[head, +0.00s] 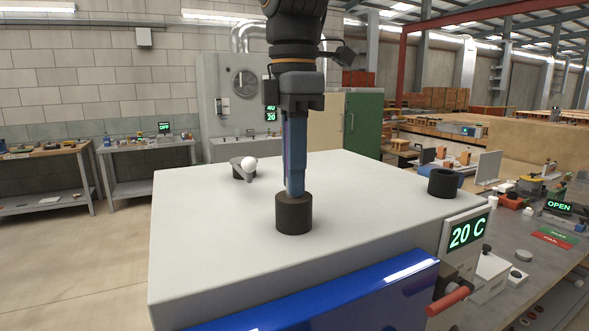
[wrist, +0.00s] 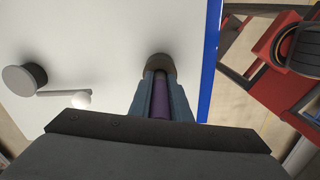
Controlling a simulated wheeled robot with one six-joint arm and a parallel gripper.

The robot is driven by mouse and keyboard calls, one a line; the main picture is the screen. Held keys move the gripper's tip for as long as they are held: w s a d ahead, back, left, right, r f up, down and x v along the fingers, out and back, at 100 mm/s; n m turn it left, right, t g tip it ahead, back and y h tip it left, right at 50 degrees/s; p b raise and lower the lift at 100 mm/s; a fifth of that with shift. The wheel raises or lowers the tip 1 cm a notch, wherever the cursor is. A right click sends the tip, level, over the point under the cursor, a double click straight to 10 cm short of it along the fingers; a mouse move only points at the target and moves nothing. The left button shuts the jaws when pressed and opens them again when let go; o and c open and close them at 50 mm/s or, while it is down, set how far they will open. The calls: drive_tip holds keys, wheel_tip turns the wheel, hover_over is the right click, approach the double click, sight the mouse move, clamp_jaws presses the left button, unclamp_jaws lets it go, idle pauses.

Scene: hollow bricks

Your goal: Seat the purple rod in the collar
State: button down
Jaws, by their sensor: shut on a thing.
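A dark collar (head: 293,214) stands upright on the pale top of a large cabinet. My gripper (head: 295,190) points straight down over it, with its blue-grey fingertips at the collar's upper rim. In the wrist view, my gripper (wrist: 159,80) is shut on the purple rod (wrist: 160,98), which lies between the two fingers and runs toward the collar (wrist: 160,61). The fingers hide most of the rod in the head view. The rod's lower end is hidden, so I cannot tell how deep it sits in the collar.
Another dark ring (head: 444,183) stands at the right edge. The cabinet top (head: 205,250) is otherwise clear. A cluttered bench (head: 520,235) is at right.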

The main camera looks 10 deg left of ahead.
drive_tip(key=shift+f, duration=0.1)
drive_tip(key=c, duration=1.6)
unclamp_jaws()
drive_tip(key=shift+c, duration=0.2)
wheel_tip(320, 180, up, 12)
drive_tip(key=shift+f+b, duration=0.1)
drive_tip(key=shift+b, duration=0.85)
drive_tip(key=shift+r, duration=0.25)
